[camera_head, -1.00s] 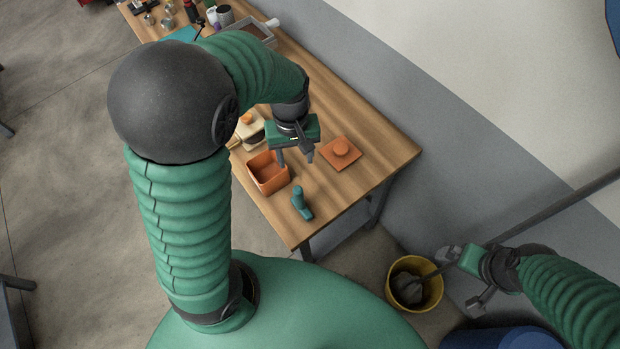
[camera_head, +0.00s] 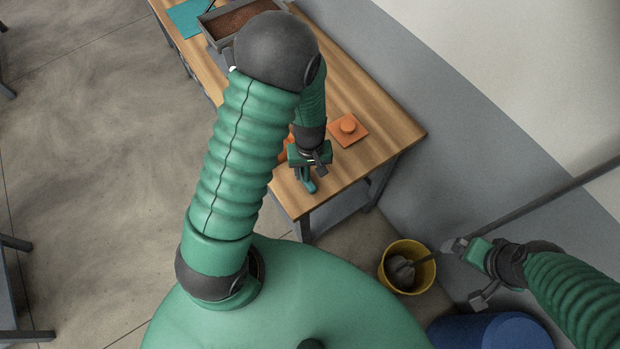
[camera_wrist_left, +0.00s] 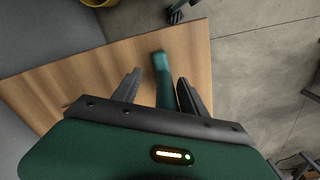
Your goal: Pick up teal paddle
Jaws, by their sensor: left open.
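The teal paddle (camera_head: 309,185) is on the wooden table near its front corner, partly hidden by my left gripper in the head view. My left gripper (camera_head: 314,172) is just above it, pointing down. In the left wrist view, the paddle (camera_wrist_left: 162,66) lies between the two spread fingers of the left gripper (camera_wrist_left: 158,88), with gaps visible on both sides. The left gripper is open and empty. My right gripper (camera_head: 465,273) is away from the table at the lower right, fingers spread, holding nothing I can see.
The orange box (camera_head: 285,150) is mostly hidden by my left arm. A grey tray of brown grains (camera_head: 240,18) and a teal mat (camera_head: 188,17) are farther back. A yellow bucket (camera_head: 384,275) stands near my right gripper.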

